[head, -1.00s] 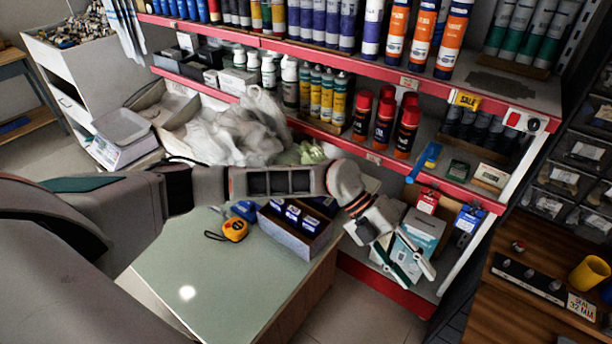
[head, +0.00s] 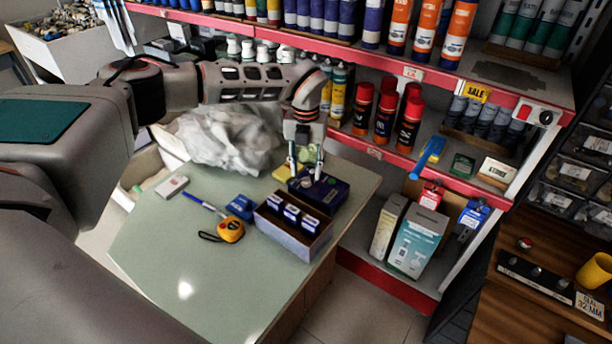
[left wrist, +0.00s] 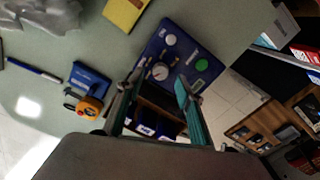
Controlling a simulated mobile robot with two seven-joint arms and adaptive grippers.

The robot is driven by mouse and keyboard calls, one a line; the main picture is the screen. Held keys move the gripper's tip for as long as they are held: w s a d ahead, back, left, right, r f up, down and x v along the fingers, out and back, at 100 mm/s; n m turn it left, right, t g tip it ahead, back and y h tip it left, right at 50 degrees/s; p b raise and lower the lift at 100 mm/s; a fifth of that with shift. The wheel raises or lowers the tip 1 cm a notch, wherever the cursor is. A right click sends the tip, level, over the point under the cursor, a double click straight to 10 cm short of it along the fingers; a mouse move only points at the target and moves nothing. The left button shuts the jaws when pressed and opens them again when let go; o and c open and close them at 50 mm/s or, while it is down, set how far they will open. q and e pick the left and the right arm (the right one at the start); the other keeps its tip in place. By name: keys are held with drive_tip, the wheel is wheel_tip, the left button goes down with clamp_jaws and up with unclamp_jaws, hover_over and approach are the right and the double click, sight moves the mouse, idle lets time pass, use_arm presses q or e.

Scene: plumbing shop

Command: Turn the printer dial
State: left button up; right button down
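A dark blue box-shaped device (head: 322,192) stands at the far right part of the green table. In the left wrist view its face (left wrist: 183,57) carries a round white gauge-like dial (left wrist: 160,71), a small white round part (left wrist: 170,40) and a green button (left wrist: 201,64). I cannot tell for sure that it is the printer. My left gripper (head: 305,168) points down just above this device, fingers apart and empty. In the left wrist view the gripper (left wrist: 160,78) has its two fingertips around the near part of the device, near the dial; contact is unclear. My right gripper is not in view.
An open box of small blue packs (head: 265,226) stands beside the device. A yellow tape measure (head: 231,230), blue pen (head: 203,206) and yellow pad (left wrist: 124,12) lie around. The red-edged shelf (head: 375,153) is close behind. The front of the table (head: 185,255) is clear.

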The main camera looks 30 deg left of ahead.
sight(306, 180)
use_arm(q)
drive_tip(key=shift+f, duration=1.6)
drive_tip(key=shift+c, duration=0.4)
clamp_jaws()
drive_tip(key=shift+r, duration=0.1)
